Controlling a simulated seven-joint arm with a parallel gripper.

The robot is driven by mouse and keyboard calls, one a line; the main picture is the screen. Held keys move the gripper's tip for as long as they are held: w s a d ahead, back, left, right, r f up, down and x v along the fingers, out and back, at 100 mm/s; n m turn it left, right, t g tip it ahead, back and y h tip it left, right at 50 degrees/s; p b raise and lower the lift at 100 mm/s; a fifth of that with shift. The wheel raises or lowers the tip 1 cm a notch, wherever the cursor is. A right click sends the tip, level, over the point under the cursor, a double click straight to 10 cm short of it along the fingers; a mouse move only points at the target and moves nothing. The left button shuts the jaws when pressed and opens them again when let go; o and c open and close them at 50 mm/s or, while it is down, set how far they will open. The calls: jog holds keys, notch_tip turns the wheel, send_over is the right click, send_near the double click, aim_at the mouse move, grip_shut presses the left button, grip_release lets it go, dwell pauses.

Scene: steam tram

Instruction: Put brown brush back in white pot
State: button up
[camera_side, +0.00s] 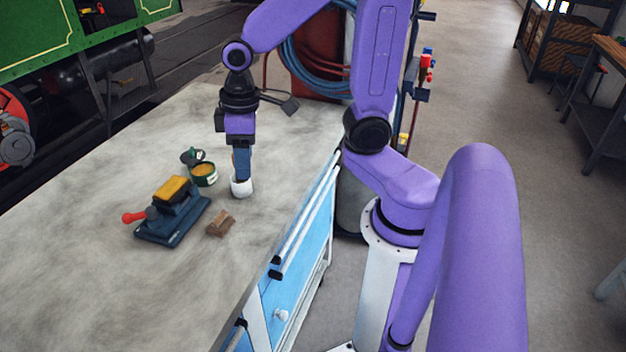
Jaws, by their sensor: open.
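The white pot (242,188) stands upright on the worktop, near its right side. My gripper (241,176) points straight down directly over the pot, with its blue fingers at the pot's mouth. The jaws are open, though the gap between them is hard to see from this side. I cannot make out the brown brush for certain; the fingers and the pot wall hide whatever is between the fingers or inside the pot.
A small brown wooden block (221,223) lies in front of the pot. A blue vise-like tool (172,222) with a yellow block (173,189) and red handle stands to the left. An open green tin (203,174) stands left of the pot. The grey worktop (100,290) is clear in front.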

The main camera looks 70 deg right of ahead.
jog(key=s+a+n, duration=0.2)
jog(key=s+n, duration=0.5)
jog(key=s, duration=0.8)
jog(key=shift+s+a, duration=0.15)
jog(key=shift+a, duration=0.15)
jog(key=shift+r, duration=0.1)
